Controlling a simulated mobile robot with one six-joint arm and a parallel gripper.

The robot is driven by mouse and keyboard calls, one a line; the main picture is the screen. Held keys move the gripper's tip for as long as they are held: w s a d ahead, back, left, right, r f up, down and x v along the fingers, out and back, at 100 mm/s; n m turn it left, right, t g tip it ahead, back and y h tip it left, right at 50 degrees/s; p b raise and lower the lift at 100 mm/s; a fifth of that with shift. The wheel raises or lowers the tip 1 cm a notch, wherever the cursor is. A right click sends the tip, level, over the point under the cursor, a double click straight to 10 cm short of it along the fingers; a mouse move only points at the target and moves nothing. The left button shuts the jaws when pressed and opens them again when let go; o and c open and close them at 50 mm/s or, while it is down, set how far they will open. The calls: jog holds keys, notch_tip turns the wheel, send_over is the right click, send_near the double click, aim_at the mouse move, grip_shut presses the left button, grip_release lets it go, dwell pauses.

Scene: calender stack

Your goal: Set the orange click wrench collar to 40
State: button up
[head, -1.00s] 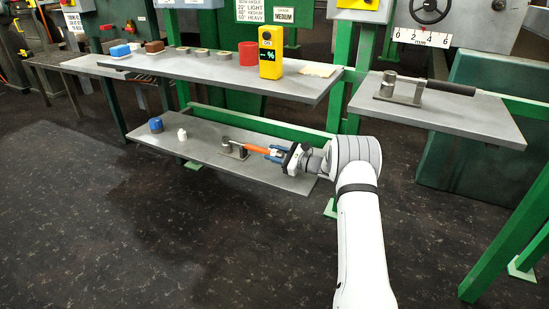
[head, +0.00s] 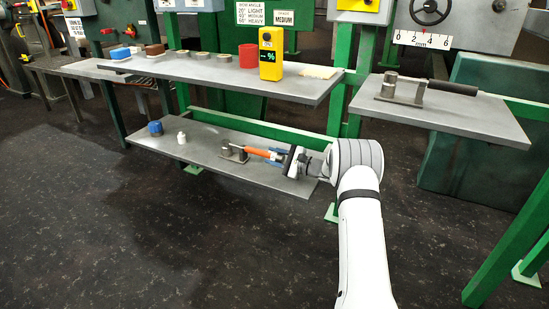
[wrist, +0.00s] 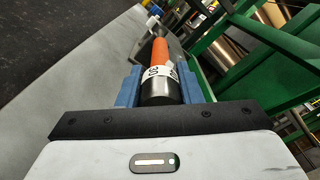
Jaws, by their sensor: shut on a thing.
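The orange click wrench (head: 256,152) lies on the lower grey shelf, its far end at a small grey metal fixture (head: 236,154). In the wrist view its orange shaft (wrist: 159,52) runs away from me. A white band with dark digits (wrist: 157,72), tilted and too small to read surely, sits in front of a dark round collar end (wrist: 161,92). My gripper (head: 277,155) is at the near end of the wrench. Its blue fingers (wrist: 161,86) are on both sides of the collar, shut on it. The collar's underside is hidden.
The lower shelf (head: 205,150) also holds a blue object (head: 155,127) and a small white one (head: 181,137). The upper shelf (head: 200,70) overhangs behind, with a yellow meter (head: 270,55). A second wrench with a black handle (head: 450,88) rests on the right shelf (head: 480,115).

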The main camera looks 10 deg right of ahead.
aim_at(283, 159)
jog(key=o, duration=1)
jog(key=p+v, duration=0.3)
jog(key=v, duration=0.4)
jog(key=shift+s+d, duration=0.25)
jog(key=shift+d, duration=0.05)
jog(key=shift+f, duration=0.1)
